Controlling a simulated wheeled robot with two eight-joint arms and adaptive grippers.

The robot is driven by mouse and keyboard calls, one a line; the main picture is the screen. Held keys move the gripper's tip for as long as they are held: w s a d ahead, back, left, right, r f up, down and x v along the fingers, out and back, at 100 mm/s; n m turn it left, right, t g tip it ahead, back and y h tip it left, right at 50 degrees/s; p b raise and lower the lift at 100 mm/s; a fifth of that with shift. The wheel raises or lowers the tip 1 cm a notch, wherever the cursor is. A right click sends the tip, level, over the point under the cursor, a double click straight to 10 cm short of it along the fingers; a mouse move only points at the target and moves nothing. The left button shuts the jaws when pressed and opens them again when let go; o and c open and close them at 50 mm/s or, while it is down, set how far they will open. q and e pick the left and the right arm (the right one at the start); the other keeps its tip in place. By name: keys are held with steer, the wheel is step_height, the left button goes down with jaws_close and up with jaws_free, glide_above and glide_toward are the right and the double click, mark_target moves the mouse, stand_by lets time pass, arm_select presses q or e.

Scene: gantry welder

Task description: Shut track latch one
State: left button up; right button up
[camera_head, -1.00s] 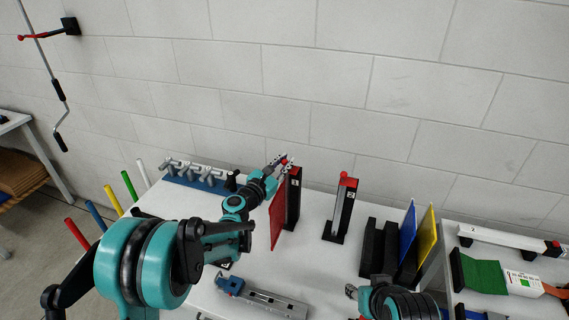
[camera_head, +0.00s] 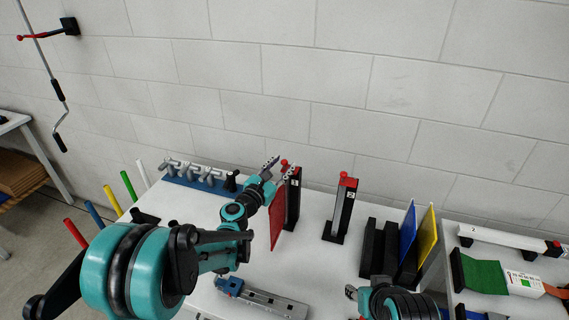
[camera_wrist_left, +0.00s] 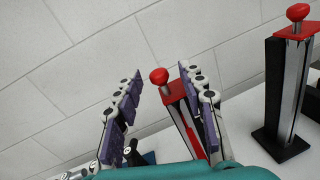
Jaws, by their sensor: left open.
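Track latch one is the black post labelled 1 (camera_head: 293,200), with a red knob (camera_head: 284,163) on its top, at the back of the white table. In the left wrist view its red knob (camera_wrist_left: 159,76) stands up on a red top, between the fingers. My left gripper (camera_head: 272,168) is open beside the top of this post, and its fingers do not touch the knob as far as I can tell. The second post, labelled 2 (camera_head: 341,208), has a red top and stands to the right. My right gripper (camera_head: 352,292) shows only partly at the bottom.
A red panel (camera_head: 276,216) stands in front of post 1. Blue (camera_head: 408,232) and yellow (camera_head: 427,240) panels stand at the right. A grey rail with a blue end (camera_head: 262,298) lies in front. A rack of grey clamps (camera_head: 198,175) is at the left.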

arm_select(q)
steer(key=v, duration=1)
steer(key=s+f+m+g+y+b, duration=0.25)
steer(key=s+m+g, duration=0.25)
steer(key=s+m, duration=1)
steer(key=s+a+f+m+g+y, duration=0.3)
steer(key=s+a+f+m+y, duration=0.3)
steer(key=s+a+m, duration=0.5)
steer(key=shift+s+a+f+m+g, duration=0.3)
steer(key=shift+s+f+m, duration=0.25)
steer(key=shift+s+m, duration=0.65)
